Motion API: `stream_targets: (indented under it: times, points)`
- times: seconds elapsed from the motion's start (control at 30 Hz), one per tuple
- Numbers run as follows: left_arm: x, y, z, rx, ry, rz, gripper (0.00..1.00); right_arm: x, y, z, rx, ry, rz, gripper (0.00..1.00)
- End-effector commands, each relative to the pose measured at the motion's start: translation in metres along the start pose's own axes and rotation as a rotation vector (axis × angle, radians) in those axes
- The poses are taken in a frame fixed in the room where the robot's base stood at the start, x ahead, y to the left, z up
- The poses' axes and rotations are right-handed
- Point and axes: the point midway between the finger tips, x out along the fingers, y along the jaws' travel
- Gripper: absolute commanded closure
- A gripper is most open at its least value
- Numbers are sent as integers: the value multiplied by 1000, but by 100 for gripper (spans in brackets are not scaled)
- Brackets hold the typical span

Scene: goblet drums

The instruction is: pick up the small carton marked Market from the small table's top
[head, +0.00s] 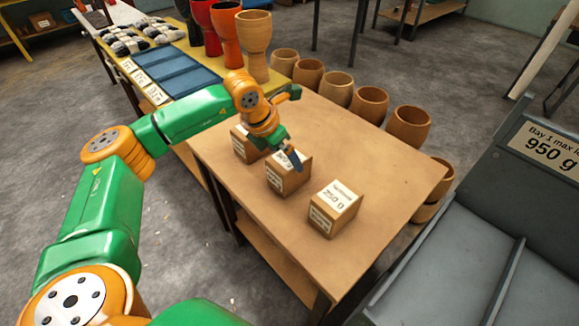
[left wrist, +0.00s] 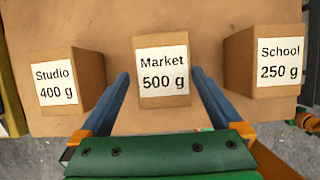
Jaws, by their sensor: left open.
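The Market carton (head: 288,176) is a small brown box with a white label, the middle one of three in a row on the small table's top (head: 390,180). In the left wrist view the Market carton (left wrist: 163,101) reads "Market 500 g" and stands between the blue fingers. My left gripper (head: 293,160) is open and close above that carton, partly covering its label in the head view. In the wrist view the open left gripper (left wrist: 160,73) has one finger at each side, with no clear grip on the box. My right gripper is not in view.
The Studio carton (left wrist: 66,84) stands left of Market, and the School carton (left wrist: 266,60) right. Several wooden drum shells (head: 369,104) stand along the table's far edge. A grey bay rack (head: 490,240) stands at the right. The tabletop's right part is clear.

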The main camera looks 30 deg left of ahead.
Motion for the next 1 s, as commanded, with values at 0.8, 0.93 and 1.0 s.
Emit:
stream_targets:
  times: [0.8, 0.93, 1.0]
  points:
    - [58, -4, 0, 0, -1, -3, 0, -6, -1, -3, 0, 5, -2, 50]
    - [60, -4, -1, 0, -1, -3, 0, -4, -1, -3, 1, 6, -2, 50]
    - [61, -4, -1, 0, -1, -3, 0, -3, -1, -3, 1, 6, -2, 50]
